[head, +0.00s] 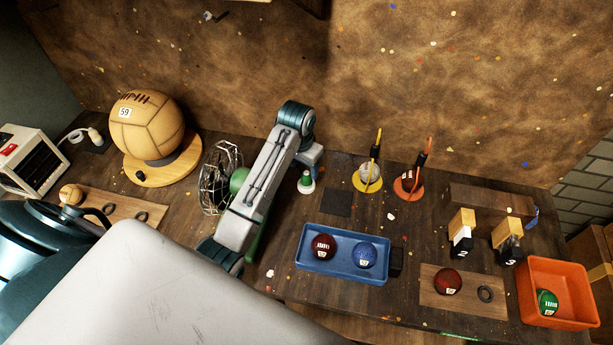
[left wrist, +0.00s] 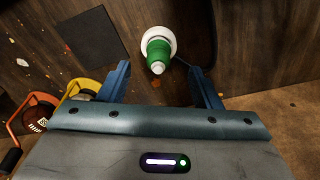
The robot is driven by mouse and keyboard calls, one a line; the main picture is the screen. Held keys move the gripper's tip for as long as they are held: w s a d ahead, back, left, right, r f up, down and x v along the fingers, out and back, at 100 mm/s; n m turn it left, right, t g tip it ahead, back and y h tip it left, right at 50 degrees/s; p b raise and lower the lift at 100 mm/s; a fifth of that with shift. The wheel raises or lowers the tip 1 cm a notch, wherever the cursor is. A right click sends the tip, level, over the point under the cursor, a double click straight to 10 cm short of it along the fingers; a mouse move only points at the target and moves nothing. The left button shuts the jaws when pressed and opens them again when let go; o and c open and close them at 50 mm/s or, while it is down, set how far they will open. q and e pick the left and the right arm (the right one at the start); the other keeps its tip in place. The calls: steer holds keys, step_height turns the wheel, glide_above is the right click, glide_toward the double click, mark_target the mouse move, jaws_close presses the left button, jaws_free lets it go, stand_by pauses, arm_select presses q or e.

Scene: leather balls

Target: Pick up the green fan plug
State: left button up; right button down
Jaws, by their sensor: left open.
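The green fan plug (head: 306,182) stands on the dark table, just right of the wire-caged fan (head: 218,180). It has a green body with a white end and a white round base. It also shows in the left wrist view (left wrist: 158,55), centred beyond the fingertips. My left gripper (head: 312,160) is open and empty, with its blue fingers spread over and just behind the plug in the head view. In the left wrist view the open fingers (left wrist: 160,70) lie to either side of the plug, without visible contact. My right gripper is not in view.
My left arm hides part of the fan. A dark square pad (head: 336,203) lies right of the plug. A yellow stand (head: 367,178) and an orange stand (head: 408,187) are farther right. A blue tray (head: 312,272) with two balls is in front. A speckled wall rises behind.

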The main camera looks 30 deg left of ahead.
mark_target(306, 174)
arm_select(q)
steer(key=shift+f, duration=0.55)
steer(key=f+p, duration=0.1)
steer(key=f, duration=0.1)
steer(key=w+f+p, duration=0.1)
steer(key=f+p, duration=0.1)
steer(key=shift+w+d+f, duration=0.1)
steer(key=shift+d+f, duration=0.05)
steer(key=shift+f, duration=0.45)
steer(key=c, duration=1)
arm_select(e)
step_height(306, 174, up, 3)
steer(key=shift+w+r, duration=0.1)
